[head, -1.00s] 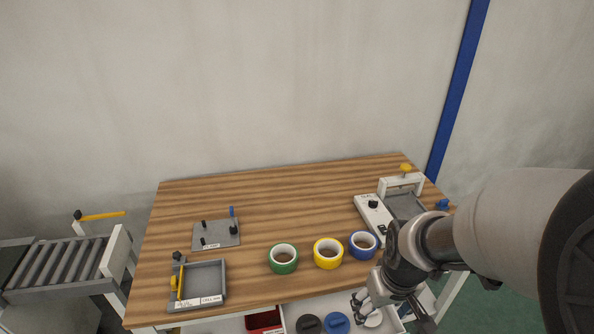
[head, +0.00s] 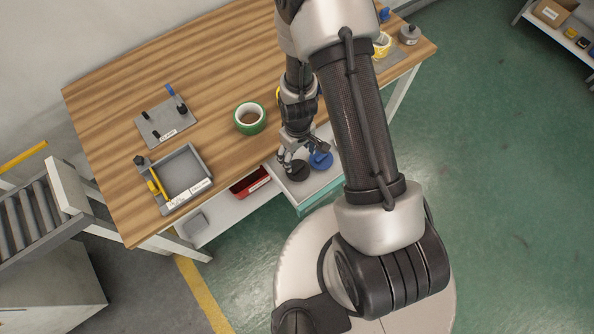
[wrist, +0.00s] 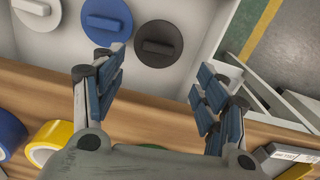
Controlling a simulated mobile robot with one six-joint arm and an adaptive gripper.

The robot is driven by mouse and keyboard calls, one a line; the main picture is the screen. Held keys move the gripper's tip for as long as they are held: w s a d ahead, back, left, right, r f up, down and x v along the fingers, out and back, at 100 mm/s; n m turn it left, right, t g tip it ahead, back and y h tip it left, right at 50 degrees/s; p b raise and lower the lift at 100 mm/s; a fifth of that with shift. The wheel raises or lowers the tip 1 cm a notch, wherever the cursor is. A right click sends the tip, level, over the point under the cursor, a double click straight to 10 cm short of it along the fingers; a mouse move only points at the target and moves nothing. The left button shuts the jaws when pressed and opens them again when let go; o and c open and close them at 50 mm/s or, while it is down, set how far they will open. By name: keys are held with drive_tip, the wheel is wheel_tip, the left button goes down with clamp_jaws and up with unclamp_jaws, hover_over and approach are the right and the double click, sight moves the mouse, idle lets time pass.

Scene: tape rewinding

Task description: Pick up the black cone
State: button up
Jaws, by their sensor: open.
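The black cone (head: 297,171) shows as a dark round disc with a raised grip. It lies in the open white drawer beside a blue one (head: 321,159). In the wrist view the black cone (wrist: 159,43) lies beyond my open fingers, in line with the gap between them. My gripper (head: 289,158) hangs at the drawer, close to the black cone and partly overlapping it in the head view. In the wrist view my gripper (wrist: 155,75) is open with nothing between its fingers. Its exact height above the cone is hard to tell.
The wooden table (head: 110,95) carries a green tape roll (head: 250,118), a grey tray (head: 183,175) and a peg plate (head: 165,122). A red bin (head: 250,183) sits left of the drawer. The drawer (wrist: 205,15) has raised walls. A white disc (wrist: 35,12) lies beyond the blue one.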

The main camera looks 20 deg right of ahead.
sight(298, 168)
wheel_tip(298, 168, down, 4)
drive_tip(key=shift+r+b, duration=0.1)
drive_tip(key=shift+b, duration=0.3)
wheel_tip(298, 168, down, 5)
drive_tip(key=b, duration=0.3)
drive_tip(key=shift+w+d, duration=0.1)
drive_tip(key=shift+c, duration=0.6)
drive_tip(key=c, duration=0.9)
